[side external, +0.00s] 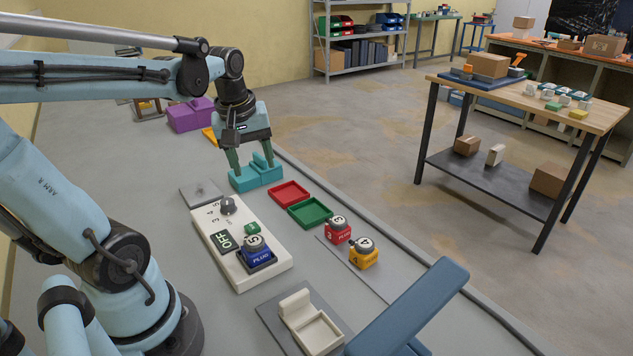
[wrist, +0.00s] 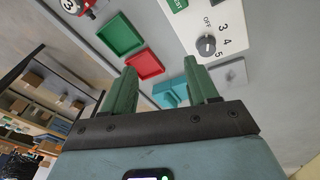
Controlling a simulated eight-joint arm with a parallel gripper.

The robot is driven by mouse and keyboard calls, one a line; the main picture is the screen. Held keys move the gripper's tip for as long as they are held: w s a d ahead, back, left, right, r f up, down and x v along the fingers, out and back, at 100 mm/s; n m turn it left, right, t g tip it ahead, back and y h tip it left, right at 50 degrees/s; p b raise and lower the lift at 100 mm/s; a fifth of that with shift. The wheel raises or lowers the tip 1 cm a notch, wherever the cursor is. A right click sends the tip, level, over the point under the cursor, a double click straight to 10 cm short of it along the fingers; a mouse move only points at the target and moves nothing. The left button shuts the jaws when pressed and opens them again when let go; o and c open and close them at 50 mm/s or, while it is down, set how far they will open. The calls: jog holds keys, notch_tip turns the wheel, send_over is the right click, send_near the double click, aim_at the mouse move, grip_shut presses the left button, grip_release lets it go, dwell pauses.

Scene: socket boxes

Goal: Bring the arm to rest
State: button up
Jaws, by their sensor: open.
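My gripper (side external: 248,155) is open and empty. In the side external view it is over a teal block-shaped fixture (side external: 256,176) on the bench; I cannot tell whether they touch. In the wrist view the two green fingers (wrist: 162,90) stand apart, with the teal fixture (wrist: 170,93) showing between them. My arm reaches across the bench from the left.
Red (side external: 289,193) and green (side external: 310,212) trays, a red plug (side external: 337,230) and a yellow plug (side external: 363,254) stand nearby. A blue bar (side external: 410,308) rises at the front.

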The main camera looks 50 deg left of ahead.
jog(key=w+d+f+m+t+h, duration=0.1)
jog(key=d+m+t, duration=0.4)
jog(key=d+m, duration=0.8)
jog(key=shift+w+d+f+m, duration=0.3)
jog(key=shift+w+d+f, duration=0.1)
jog(key=shift+d, duration=0.35)
